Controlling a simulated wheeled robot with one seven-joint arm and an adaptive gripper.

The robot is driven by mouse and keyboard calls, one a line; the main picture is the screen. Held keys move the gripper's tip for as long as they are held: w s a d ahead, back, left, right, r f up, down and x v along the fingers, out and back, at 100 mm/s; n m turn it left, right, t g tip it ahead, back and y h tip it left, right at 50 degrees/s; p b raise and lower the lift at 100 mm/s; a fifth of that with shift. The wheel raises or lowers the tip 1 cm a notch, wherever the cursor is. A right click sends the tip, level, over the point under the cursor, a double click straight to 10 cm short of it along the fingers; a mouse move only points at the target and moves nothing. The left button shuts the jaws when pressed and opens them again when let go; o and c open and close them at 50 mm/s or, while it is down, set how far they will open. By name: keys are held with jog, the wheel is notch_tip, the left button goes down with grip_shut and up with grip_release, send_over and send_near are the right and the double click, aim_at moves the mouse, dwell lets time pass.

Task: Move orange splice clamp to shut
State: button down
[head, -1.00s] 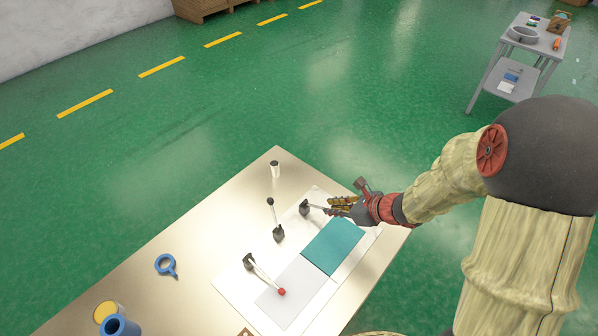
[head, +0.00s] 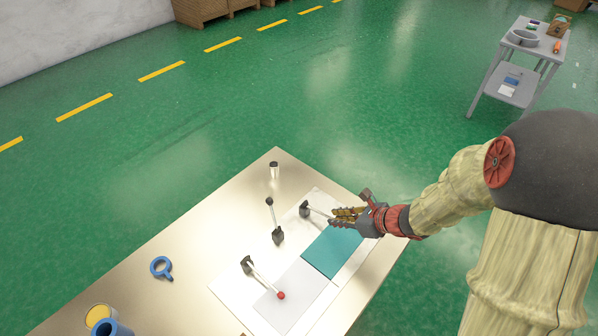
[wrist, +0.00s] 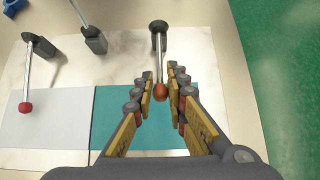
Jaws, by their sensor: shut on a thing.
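The orange splice clamp has a dark base (head: 304,209), a pale metal lever and an orange knob. In the wrist view its base (wrist: 158,28) is at top centre, and the lever runs down to the orange knob (wrist: 160,91) between my fingers. My gripper (head: 336,214) is shut on the knob end; it also shows in the wrist view (wrist: 160,82). The lever lies low, pointing from the base over the teal sheet (head: 333,248). Whether the knob touches the sheet is hidden by my fingers in the head view.
A red-knobbed clamp (head: 281,295) lies over the white sheet (head: 293,301). A black-knobbed clamp (head: 278,237) has its lever pointing away from the sheets. A small cylinder (head: 273,170), blue ring tool (head: 161,267) and blue tube (head: 106,328) are on the table. A grey cart (head: 510,68) stands far right.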

jog(key=shift+f, duration=0.1)
jog(key=shift+s+d+f+b, duration=0.15)
jog(key=shift+f+b, duration=0.8)
jog(key=shift+s+d+f+b, duration=0.15)
jog(key=shift+f+b, duration=0.75)
jog(key=shift+f, duration=0.15)
jog(key=shift+f+b, duration=0.5)
jog(key=shift+b, duration=0.1)
jog(key=c, duration=1.8)
grip_release()
jog(key=shift+r, duration=0.15)
jog(key=shift+o, duration=0.6)
